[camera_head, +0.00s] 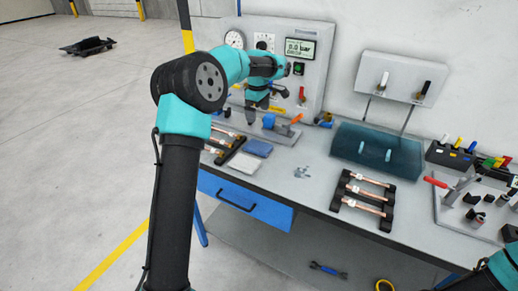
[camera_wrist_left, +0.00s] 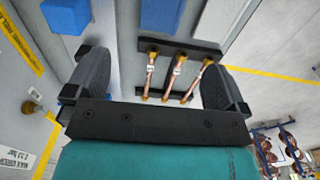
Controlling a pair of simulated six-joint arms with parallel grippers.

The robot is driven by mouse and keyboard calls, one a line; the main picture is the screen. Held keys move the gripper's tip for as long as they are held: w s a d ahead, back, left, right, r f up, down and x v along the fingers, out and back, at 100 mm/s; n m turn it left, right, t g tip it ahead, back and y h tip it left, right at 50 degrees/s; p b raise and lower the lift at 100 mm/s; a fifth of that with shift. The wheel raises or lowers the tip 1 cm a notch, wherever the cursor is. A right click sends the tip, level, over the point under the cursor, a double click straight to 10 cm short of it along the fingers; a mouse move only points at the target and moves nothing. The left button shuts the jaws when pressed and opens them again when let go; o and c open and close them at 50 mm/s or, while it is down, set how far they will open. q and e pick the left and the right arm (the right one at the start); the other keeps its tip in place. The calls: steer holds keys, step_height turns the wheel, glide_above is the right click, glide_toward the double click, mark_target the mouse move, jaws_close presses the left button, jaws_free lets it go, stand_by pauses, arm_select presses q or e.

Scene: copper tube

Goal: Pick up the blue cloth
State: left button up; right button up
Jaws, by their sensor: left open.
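The blue cloth (camera_head: 258,148) lies flat and folded on the bench in the head view, behind a white cloth (camera_head: 243,163). In the left wrist view the blue cloth (camera_wrist_left: 160,14) shows at the top edge, partly cut off. My left gripper (camera_head: 258,106) is above the back of the bench, beyond the cloth and apart from it. Its two fingers (camera_wrist_left: 158,85) are spread wide with nothing between them. My right gripper does not show; only part of my right arm enters at the lower right.
A rack of copper tubes (camera_wrist_left: 178,72) lies beside the cloths; my left arm partly hides it in the head view. A blue block (camera_head: 268,121) stands behind the cloth. A second tube rack (camera_head: 362,200) and a teal bin (camera_head: 378,155) are to the right.

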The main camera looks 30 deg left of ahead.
arm_select(q)
glide_above(258, 146)
step_height(258, 146, down, 11)
steer(key=shift+w+r, duration=0.1)
stand_by(0.4)
steer(key=shift+d+f, duration=0.1)
steer(key=shift+f, duration=2.5)
steer(key=shift+c, duration=0.4)
steer(key=c, duration=0.8)
steer(key=shift+c, duration=0.2)
steer(key=shift+r, duration=0.2)
